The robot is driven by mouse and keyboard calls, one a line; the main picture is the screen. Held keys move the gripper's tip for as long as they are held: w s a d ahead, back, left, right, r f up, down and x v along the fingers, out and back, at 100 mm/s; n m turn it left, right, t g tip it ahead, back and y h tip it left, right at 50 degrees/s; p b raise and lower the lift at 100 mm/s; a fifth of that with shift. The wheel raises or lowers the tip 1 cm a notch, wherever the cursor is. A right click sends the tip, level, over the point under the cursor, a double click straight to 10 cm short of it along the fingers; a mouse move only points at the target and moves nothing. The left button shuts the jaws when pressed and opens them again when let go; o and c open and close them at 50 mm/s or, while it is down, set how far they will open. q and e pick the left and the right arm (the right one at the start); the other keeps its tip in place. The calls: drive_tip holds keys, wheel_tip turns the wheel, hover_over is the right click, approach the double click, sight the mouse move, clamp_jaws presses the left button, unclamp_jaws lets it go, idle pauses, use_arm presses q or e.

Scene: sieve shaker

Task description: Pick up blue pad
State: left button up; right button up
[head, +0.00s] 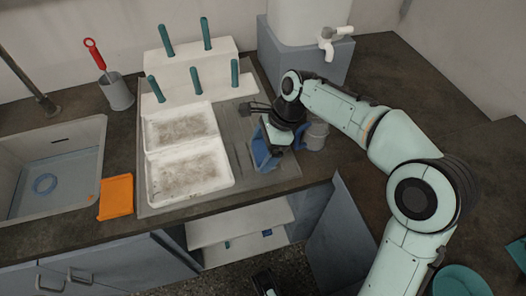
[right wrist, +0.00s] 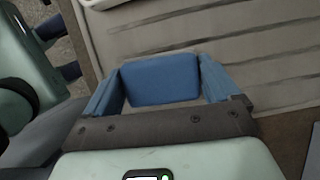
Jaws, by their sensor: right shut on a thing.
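My right gripper (head: 266,154) is low over the right part of the grey mat, beside the white trays. In the right wrist view its two blue fingers (right wrist: 160,72) are shut on the blue pad (right wrist: 160,84), which spans the space between them. In the head view the pad is hard to tell apart from the blue fingers. Whether it touches the mat cannot be told. Part of my left gripper (head: 265,284) shows at the bottom edge of the head view, below the counter; its jaws are not clear.
Two white trays (head: 190,190) lie left of the gripper on the grey mat (head: 238,150). A white peg stand (head: 185,68) is behind them. A grey mug (head: 317,136) stands close right of the gripper. An orange pad (head: 116,196) lies near the sink (head: 95,135).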

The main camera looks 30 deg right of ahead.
drive_tip(key=shift+r, duration=0.1)
wheel_tip(320, 180, up, 13)
drive_tip(key=p, duration=0.5)
wheel_tip(320, 180, up, 5)
drive_tip(key=p, duration=0.2)
hover_over(263, 149)
use_arm(q)
drive_tip(key=s+d+r+g+h, duration=0.1)
drive_tip(key=s+d+r+g, duration=0.2)
drive_tip(key=s+r, duration=0.5)
drive_tip(key=shift+s+d+m+p, duration=0.2)
drive_tip(key=shift+d+m+p, duration=0.05)
drive_tip(key=shift+m+p, duration=0.05)
use_arm(e)
drive_tip(key=shift+r, duration=0.9)
